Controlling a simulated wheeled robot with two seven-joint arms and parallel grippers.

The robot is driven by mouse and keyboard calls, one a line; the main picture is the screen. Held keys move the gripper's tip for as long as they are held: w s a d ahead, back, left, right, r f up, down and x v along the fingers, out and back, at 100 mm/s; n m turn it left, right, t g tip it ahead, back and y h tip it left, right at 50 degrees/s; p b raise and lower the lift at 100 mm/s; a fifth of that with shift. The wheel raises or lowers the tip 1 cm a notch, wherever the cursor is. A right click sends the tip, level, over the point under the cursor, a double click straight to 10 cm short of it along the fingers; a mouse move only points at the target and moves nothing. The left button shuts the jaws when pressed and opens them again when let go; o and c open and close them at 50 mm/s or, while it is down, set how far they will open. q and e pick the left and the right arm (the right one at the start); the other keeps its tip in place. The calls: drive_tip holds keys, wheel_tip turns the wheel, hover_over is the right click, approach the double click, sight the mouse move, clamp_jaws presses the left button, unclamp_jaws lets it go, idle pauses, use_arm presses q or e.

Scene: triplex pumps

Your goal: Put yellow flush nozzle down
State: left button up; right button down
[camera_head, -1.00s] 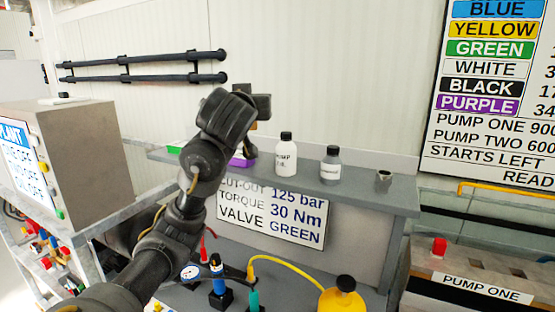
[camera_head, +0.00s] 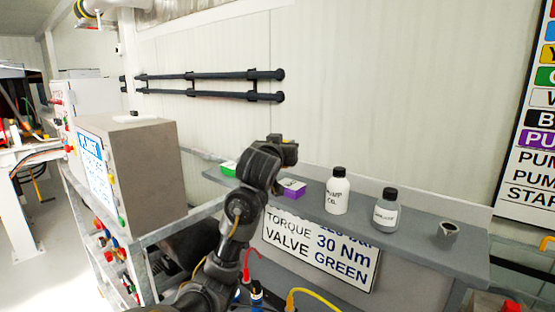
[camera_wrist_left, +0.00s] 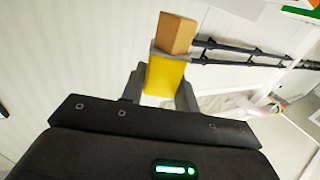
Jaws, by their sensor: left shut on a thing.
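My left gripper (camera_wrist_left: 160,92) is shut on the yellow flush nozzle (camera_wrist_left: 165,74), which shows between its two fingers in the left wrist view. An orange-brown block-shaped part (camera_wrist_left: 176,33) sits at the nozzle's far end. In the head view my left gripper (camera_head: 286,150) is raised in front of the wall, above the back of the grey shelf (camera_head: 412,243) as seen. The nozzle is hidden there behind the gripper and wrist. My right gripper is in neither view.
A grey cabinet (camera_head: 150,175) stands left. Dark rails (camera_head: 210,75) run along the wall.

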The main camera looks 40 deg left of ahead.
use_arm(q)
drive_tip(key=shift+w+a+f+p, duration=0.1)
drive_tip(key=shift+a+f+p, duration=0.4)
drive_tip(key=shift+a+f, duration=0.5)
drive_tip(key=shift+w+a+f+p, duration=0.15)
drive_tip(key=shift+a+f, duration=0.1)
drive_tip(key=shift+f, duration=0.15)
drive_tip(key=shift+s+a+f+p, duration=0.15)
drive_tip(key=shift+a+f, duration=0.1)
drive_tip(key=shift+f, duration=0.15)
wheel_tip(320, 180, down, 2)
drive_tip(key=shift+w+f, duration=0.1)
drive_tip(key=shift+f, duration=0.45)
drive_tip(key=shift+f, duration=0.1)
drive_tip(key=shift+f, duration=0.15)
drive_tip(key=o, duration=1.1)
drive_tip(key=shift+c, duration=0.2)
